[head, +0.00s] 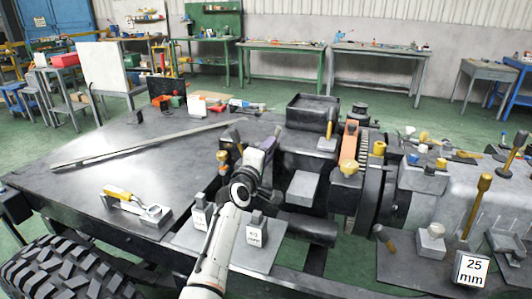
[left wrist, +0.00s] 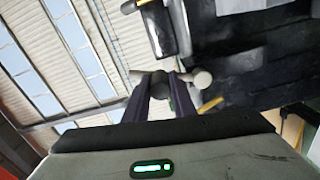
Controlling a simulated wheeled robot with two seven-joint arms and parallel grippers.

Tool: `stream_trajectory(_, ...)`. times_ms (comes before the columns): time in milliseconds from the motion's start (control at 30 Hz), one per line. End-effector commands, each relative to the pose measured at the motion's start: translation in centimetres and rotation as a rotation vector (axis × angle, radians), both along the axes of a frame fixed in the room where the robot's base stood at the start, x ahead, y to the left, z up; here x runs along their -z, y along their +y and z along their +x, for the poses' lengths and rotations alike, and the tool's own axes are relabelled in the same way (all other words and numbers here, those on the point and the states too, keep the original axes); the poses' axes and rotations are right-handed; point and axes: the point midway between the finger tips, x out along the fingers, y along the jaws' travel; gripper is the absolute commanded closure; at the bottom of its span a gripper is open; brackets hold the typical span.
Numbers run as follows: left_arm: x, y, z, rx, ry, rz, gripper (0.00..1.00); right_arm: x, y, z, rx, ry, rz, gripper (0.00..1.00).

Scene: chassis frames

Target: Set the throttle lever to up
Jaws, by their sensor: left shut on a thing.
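My left gripper (head: 266,150) reaches in over the near middle of the chassis, beside the dark engine parts. In the left wrist view my left gripper (left wrist: 161,98) has its two dark fingers shut on a lever (left wrist: 160,84). The lever's held part is dark and rounded, and a pale grey knob-like end (left wrist: 203,78) shows just right of the fingers. I take this for the throttle lever, but no readable label confirms it. The arm and gripper hide most of it in the head view, so I cannot tell its position. My right gripper is not in view.
A plate with small labelled switches (head: 199,217) lies beside my arm. A yellow-handled latch (head: 118,193) sits at the left. The flat deck (head: 150,160) is mostly clear around a long bar.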

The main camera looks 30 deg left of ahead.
Motion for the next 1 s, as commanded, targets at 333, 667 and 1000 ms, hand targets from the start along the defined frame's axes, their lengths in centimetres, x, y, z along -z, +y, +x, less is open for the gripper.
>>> stream_trajectory(333,-0.27,0.03,0.31,0.002,-0.009,-0.039,1.00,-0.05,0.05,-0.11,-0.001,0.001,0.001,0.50)
stream_trajectory(667,-0.29,0.06,0.30,0.002,-0.008,-0.037,0.67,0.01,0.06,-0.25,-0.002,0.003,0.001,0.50)
stream_trajectory(1000,-0.15,-0.03,0.27,0.003,-0.006,-0.038,0.58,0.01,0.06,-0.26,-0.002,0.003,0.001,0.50)
